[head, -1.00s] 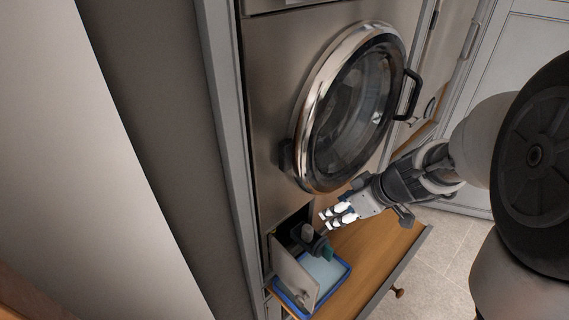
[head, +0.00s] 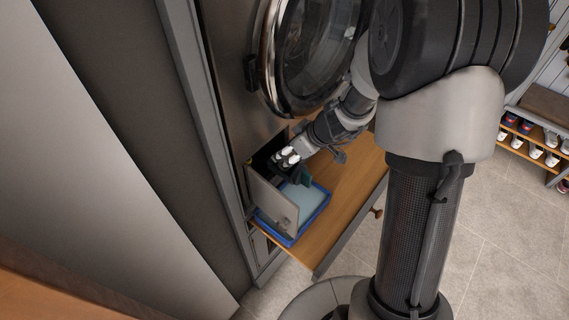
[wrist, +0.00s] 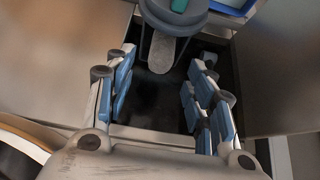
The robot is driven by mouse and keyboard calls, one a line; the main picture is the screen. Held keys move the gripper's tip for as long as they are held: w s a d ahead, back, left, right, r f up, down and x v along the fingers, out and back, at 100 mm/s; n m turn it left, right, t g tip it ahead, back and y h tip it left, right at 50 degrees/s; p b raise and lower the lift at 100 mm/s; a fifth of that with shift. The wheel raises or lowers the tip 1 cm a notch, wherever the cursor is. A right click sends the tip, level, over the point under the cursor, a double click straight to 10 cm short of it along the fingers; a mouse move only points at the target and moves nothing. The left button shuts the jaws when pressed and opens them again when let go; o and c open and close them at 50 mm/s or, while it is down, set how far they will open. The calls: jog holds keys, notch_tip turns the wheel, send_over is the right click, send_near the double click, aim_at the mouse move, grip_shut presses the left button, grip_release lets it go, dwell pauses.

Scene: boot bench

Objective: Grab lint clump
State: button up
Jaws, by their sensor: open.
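My gripper (head: 287,158) is open at the small open compartment low on the front of the machine. In the wrist view my gripper (wrist: 163,68) has its blue-padded fingers spread on either side of the dark opening (wrist: 155,95). A pale grey, rounded piece (wrist: 161,52) shows near the fingertips, below a dark grey round part (wrist: 190,20) with a teal piece (wrist: 180,5). The teal piece also shows in the head view (head: 304,178). I cannot tell for sure which of these is the lint clump. The fingers hold nothing visible.
The compartment's flap (head: 272,203) hangs open. A blue-rimmed tray (head: 322,205) lies below on a wooden pull-out shelf (head: 350,185). The round glass door (head: 318,50) is above. Shoes (head: 535,150) stand on a rack at the far right, with open floor between.

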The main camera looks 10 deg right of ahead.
jog(key=shift+x, duration=1.05)
jog(key=c, duration=0.9)
jog(key=shift+r, duration=0.15)
